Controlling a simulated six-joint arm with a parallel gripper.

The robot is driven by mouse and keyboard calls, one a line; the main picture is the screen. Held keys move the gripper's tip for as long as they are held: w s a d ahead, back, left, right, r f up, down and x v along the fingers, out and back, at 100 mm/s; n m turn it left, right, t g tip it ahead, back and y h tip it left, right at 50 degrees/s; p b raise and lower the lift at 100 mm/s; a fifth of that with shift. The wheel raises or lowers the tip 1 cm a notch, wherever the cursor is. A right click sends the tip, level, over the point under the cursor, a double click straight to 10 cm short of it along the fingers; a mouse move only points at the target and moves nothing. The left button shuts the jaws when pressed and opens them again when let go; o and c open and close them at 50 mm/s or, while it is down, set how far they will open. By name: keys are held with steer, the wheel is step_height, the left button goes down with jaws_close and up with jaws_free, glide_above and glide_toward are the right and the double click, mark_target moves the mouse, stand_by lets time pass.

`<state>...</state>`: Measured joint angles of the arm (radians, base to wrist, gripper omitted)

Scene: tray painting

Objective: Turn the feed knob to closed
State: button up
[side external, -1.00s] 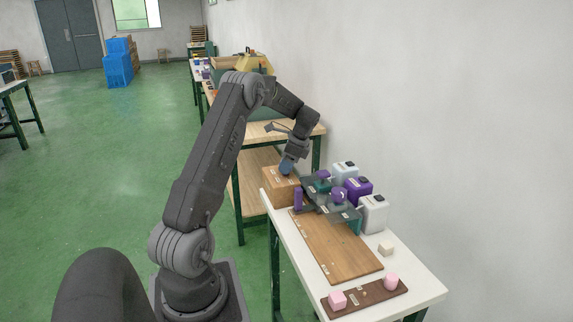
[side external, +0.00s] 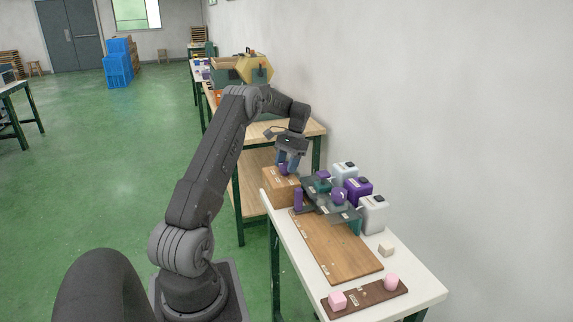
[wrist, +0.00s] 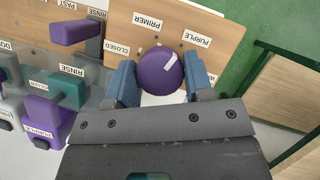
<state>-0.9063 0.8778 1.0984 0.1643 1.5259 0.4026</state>
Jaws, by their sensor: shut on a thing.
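The feed knob (wrist: 158,75) is round and purple with a white pointer mark. It sits on a wooden box (side external: 281,188), whose labelled face (wrist: 150,45) fills the top of the wrist view. The labels read CLOSED, PRIMER, PURPLE and one partly hidden at the right. The pointer aims up and right, toward the PURPLE label. My gripper (wrist: 158,82) has its blue fingers on either side of the knob and is shut on it. In the side view my gripper (side external: 288,163) stands over the box, with the purple knob between its fingers.
A purple lever (wrist: 75,32) stands close to the left of the box face. Purple and white jugs (side external: 358,188) line the wall side.

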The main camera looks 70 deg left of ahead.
steer(key=n, duration=0.2)
steer(key=n+t+h, duration=0.1)
steer(key=n, duration=0.2)
steer(key=shift+a+n+h, duration=0.1)
steer(key=shift+n+h, duration=0.2)
steer(key=n+t, duration=0.1)
steer(key=n, duration=0.1)
steer(key=n+t, duration=0.1)
steer(key=n, duration=0.2)
steer(key=shift+s+h, duration=0.15)
steer(key=shift+h, duration=0.25)
steer(key=n+t, duration=0.1)
steer(key=n, duration=0.2)
steer(key=n+t, duration=0.1)
steer(key=n, duration=0.1)
steer(key=shift+n+t, duration=0.3)
steer(key=shift+n, duration=0.1)
steer(key=n+t+y, duration=0.1)
steer(key=n, duration=0.4)
steer(key=shift+s, duration=0.15)
steer(key=shift+t, duration=0.3)
steer(key=o, duration=0.9)
